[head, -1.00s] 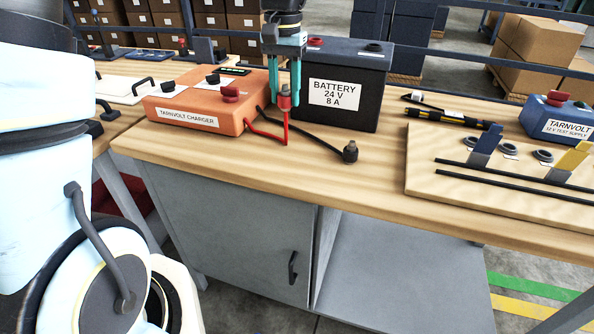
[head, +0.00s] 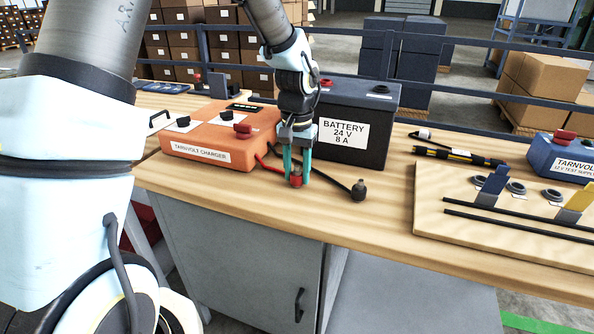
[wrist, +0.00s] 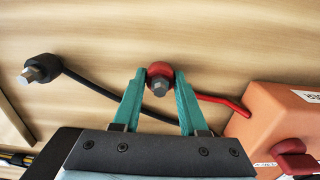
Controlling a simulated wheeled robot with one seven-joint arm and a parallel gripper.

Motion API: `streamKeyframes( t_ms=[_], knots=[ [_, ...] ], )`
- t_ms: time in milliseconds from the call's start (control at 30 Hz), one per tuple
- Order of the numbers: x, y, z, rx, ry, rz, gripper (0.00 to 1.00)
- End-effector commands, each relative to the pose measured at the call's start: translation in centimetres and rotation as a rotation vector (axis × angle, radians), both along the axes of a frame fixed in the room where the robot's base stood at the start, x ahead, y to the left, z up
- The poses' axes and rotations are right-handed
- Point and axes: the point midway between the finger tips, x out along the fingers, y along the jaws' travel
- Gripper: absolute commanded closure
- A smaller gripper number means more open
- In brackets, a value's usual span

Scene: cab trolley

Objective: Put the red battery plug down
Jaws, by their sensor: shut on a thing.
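The red battery plug (head: 296,180) is between the teal fingertips of my gripper (head: 297,174), in front of the battery. It is at about the height of the wooden bench top (head: 230,199) and seems to rest on it. In the wrist view the fingers of my gripper (wrist: 160,88) press on both sides of the red plug (wrist: 160,68), with its grey metal end showing. Its red cable (wrist: 222,100) runs to the orange charger (head: 215,142). The black plug (head: 358,190) lies on the bench to the right, also on a cable.
The dark battery (head: 372,112) stands close behind my gripper. A wooden board (head: 440,225) with clips and black rods lies to the right, near a blue test supply (head: 560,150). Bare bench top lies in front of the plugs.

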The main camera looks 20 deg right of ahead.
Motion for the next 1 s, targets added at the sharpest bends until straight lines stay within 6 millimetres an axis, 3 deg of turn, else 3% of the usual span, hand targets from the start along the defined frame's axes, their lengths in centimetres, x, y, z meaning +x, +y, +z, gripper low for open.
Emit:
streamKeyframes(
  t_ms=[167,200,433,800,1000],
  knots=[
    [0.0,0.0,-0.4,0.0,0.0,0.0,1.0],
    [0.0,0.0,-0.3,0.0,0.0,0.0,0.56],
    [0.0,0.0,-0.3,0.0,0.0,0.0,0.3],
    [0.1,0.0,0.4,-0.002,-0.002,0.0,0.28],
    [0.1,-0.1,3.7,-0.003,-0.005,0.002,0.28]
  ],
)
